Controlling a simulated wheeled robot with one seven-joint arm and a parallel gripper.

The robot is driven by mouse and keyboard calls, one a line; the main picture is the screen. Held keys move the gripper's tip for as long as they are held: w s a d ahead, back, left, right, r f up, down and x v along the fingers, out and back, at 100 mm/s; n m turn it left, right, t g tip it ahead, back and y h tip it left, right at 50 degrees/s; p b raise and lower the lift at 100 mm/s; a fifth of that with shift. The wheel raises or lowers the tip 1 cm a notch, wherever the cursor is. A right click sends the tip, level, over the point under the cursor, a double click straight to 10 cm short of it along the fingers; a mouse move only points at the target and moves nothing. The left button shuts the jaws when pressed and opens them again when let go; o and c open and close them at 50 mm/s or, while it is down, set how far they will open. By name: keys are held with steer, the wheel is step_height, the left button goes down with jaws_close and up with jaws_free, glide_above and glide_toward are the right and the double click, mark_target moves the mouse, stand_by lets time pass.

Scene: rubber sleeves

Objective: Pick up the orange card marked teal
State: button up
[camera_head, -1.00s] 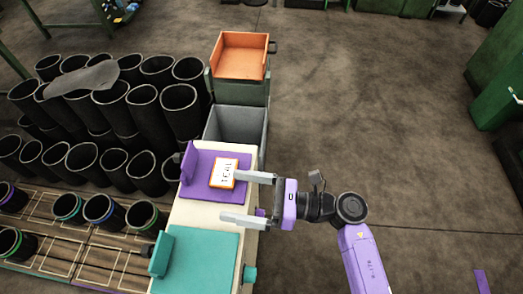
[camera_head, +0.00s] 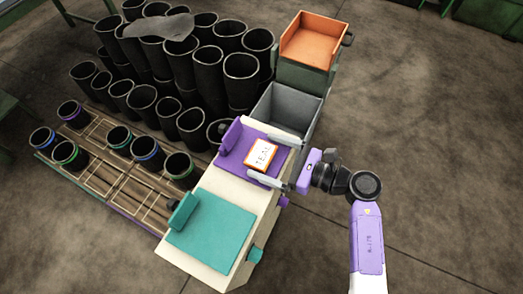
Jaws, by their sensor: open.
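The orange-edged card (camera_head: 261,153) has a white face marked "TEAL". It lies on the purple pad (camera_head: 233,159) on top of the cream bench (camera_head: 224,178). My gripper (camera_head: 278,160) is open, with one finger beyond the card's far side and the other nearer the front. The card lies just left of and between the fingertips. I cannot tell whether either finger touches it or how high they are above the pad.
A teal pad (camera_head: 211,231) is at the bench's near end. Behind the purple pad stand a grey bin (camera_head: 288,104) and an orange tray (camera_head: 312,42). Several black sleeves (camera_head: 180,75) crowd the left. Banded sleeves stand on a wooden rack (camera_head: 105,150). The floor at right is clear.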

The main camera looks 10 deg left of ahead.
steer(key=shift+w+a, duration=0.1)
steer(key=shift+a, duration=0.2)
steer(key=c, duration=1.4)
